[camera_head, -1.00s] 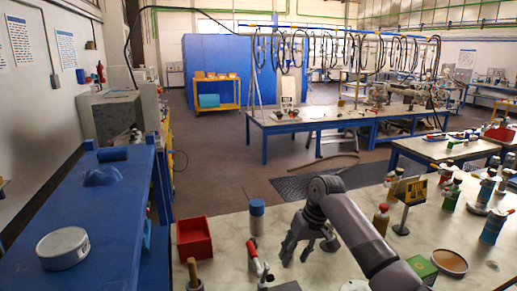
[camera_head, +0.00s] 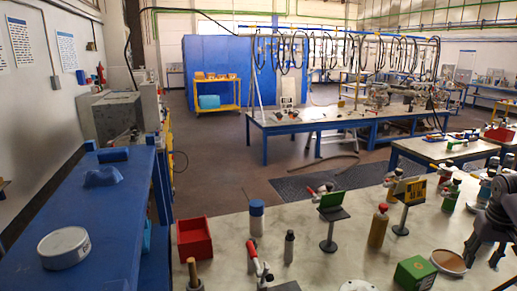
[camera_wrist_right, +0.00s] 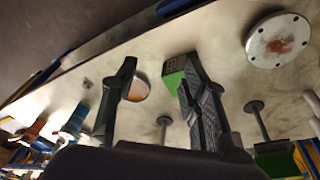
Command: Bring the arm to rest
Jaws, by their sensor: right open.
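My right gripper (camera_head: 484,256) is at the right edge of the head view, above the pale worktop (camera_head: 330,262). Its dark fingers point down and part of my arm is cut off by the frame. In the right wrist view its two fingers (camera_wrist_right: 158,78) stand apart, with nothing held between them. A green box (camera_wrist_right: 175,68) and a brown round dish (camera_wrist_right: 139,90) show beyond the fingers. In the head view the green box (camera_head: 414,273) and the dish (camera_head: 449,261) lie left of the gripper. My left gripper is not in view.
On the worktop stand a red bin (camera_head: 194,238), a blue-capped bottle (camera_head: 257,217), a red-handled clamp (camera_head: 258,264), a green sign on a stand (camera_head: 331,209) and a red-capped bottle (camera_head: 378,227). A flanged disc (camera_wrist_right: 278,41) shows in the wrist view. A blue bench (camera_head: 108,220) is at left.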

